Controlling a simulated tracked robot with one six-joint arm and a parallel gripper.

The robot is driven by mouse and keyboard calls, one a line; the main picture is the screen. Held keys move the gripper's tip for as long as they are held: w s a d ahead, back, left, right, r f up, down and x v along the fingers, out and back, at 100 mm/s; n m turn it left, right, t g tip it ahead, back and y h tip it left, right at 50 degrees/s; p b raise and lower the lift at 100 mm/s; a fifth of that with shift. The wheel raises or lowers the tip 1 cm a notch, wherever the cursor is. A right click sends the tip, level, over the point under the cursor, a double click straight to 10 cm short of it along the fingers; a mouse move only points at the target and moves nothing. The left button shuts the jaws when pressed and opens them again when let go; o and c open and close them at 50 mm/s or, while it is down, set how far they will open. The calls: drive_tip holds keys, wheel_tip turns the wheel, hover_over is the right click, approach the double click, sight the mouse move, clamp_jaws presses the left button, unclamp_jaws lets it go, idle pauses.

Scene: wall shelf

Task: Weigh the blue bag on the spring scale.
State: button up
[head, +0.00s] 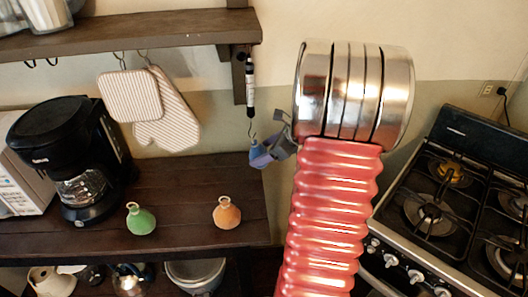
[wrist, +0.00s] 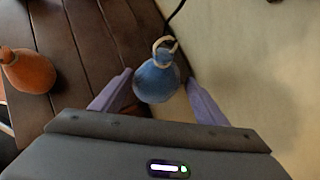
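The spring scale (head: 250,85) hangs from the shelf's right end, with its thin hook at the lower end. The blue bag (head: 257,152) is at that hook, beyond the right edge of the lower counter. In the wrist view the blue bag (wrist: 157,82) has a pale cord loop on top, and the dark hook meets the loop; the bag appears to hang there. My gripper (head: 268,154) is at the bag. In the wrist view its purple fingers (wrist: 158,85) stand on either side of the bag, spread, with small gaps beside it.
A green bag (head: 140,219) and an orange bag (head: 227,213) stand on the dark wooden counter (head: 180,180). A coffee maker (head: 75,155) is at the left. Oven mitts (head: 170,110) hang under the shelf (head: 130,32). A stove (head: 440,215) is at the right.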

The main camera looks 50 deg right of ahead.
drive_tip(key=o, duration=0.3)
drive_tip(key=shift+o, duration=0.2)
drive_tip(key=shift+r, duration=0.1)
drive_tip(key=v, duration=1.3)
drive_tip(key=shift+s, duration=0.35)
drive_tip(key=shift+r, duration=0.1)
